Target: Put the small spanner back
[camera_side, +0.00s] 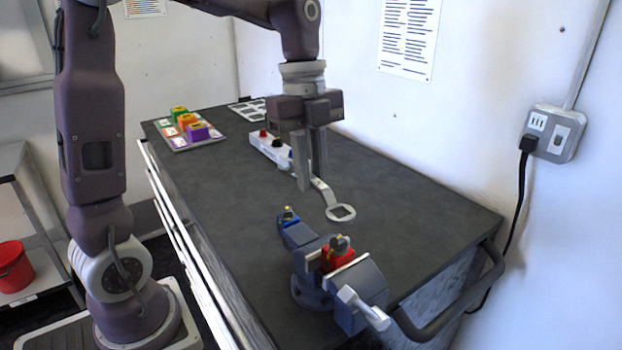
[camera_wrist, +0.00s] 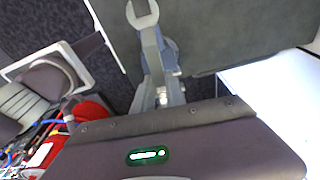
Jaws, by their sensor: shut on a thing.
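A pale grey spanner (camera_side: 340,212) shows in the side view with its broad ring-like head toward the front right and its handle running back to my gripper (camera_side: 312,187). My gripper points down over the middle of the dark bench and is shut on the handle. In the wrist view, the open-jawed head of a spanner (camera_wrist: 142,16) shows at the top, beyond my fingers (camera_wrist: 160,85). The gripped part of the handle is mostly hidden by the fingers. I cannot tell whether the spanner touches the bench.
A blue-grey vise (camera_side: 312,292) with a red part (camera_side: 338,258) stands at the bench's front. A white box (camera_side: 265,146) with knobs is behind my gripper. A tray (camera_side: 181,145) of coloured blocks and a pale frame (camera_side: 243,112) lie at the back. The bench's right side is clear.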

